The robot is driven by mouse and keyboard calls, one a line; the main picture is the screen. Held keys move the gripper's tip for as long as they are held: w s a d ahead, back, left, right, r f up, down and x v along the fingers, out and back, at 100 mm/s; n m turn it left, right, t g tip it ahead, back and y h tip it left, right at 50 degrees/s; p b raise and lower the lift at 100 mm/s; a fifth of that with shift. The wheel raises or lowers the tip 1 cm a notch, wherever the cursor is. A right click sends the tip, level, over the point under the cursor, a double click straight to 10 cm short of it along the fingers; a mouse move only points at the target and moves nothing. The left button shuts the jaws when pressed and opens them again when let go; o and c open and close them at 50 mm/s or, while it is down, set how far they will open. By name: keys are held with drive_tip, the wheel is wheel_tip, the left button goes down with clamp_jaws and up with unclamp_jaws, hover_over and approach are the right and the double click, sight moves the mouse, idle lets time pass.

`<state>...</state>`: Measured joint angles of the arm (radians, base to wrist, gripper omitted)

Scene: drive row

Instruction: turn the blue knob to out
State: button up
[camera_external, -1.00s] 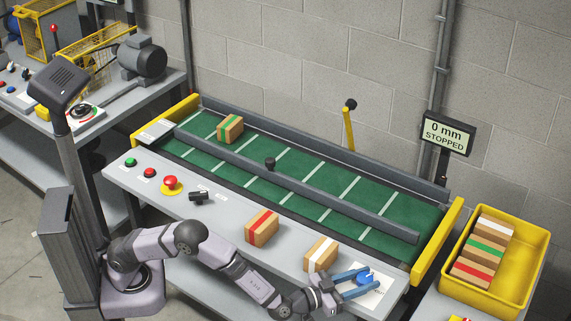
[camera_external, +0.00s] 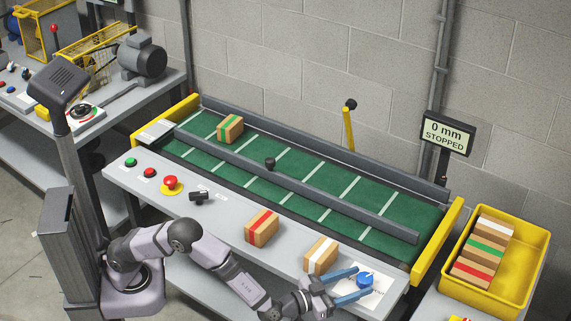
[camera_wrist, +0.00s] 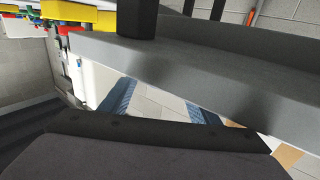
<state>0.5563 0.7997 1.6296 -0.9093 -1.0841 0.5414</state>
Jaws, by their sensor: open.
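The blue knob (camera_external: 365,279) sits on a white label card (camera_external: 378,296) at the right end of the grey front panel. The lettering on the card is too small to read, so I cannot tell the knob's setting. My gripper (camera_external: 362,281) is open, with its two blue fingers low over the panel, coming from the left. Their tips are close to the knob, one on its far side and one on its near side; I cannot tell whether they touch it. The wrist view shows parts of both blue fingers (camera_wrist: 118,98), but I cannot make out the knob there.
A white-striped box (camera_external: 321,255) stands just left of the knob, near my gripper, and a red-striped box (camera_external: 262,228) farther left. Behind runs the green belt (camera_external: 300,165) with grey rails. A yellow bin (camera_external: 539,247) of boxes is at right. The display (camera_external: 447,133) reads "0 mm STOPPED".

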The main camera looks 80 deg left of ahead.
sight(359, 282)
drive_tip(key=shift+v, duration=2.2)
drive_tip(key=shift+d+r, duration=0.15)
drive_tip(key=shift+w+d+r+n+y, duration=0.25)
drive_tip(key=shift+d+n+y, duration=0.2)
drive_tip(key=shift+y, duration=0.35)
drive_tip(key=shift+d+r+n+y, duration=0.1)
drive_tip(key=shift+d+n+y, duration=0.15)
drive_tip(key=shift+n+y, duration=0.2)
drive_tip(key=shift+s+d+n+g+y, duration=0.1)
drive_tip(key=shift+d+n+g+y, duration=0.25)
drive_tip(key=shift+y, duration=0.2)
drive_tip(key=shift+n+g+y, duration=0.55)
drive_tip(key=shift+g+y, duration=0.1)
drive_tip(key=shift+y, duration=0.15)
drive_tip(key=shift+f+x, duration=0.15)
drive_tip(key=shift+x, duration=1.4)
drive_tip(key=shift+f+x, duration=0.1)
drive_tip(key=shift+x, duration=1.4)
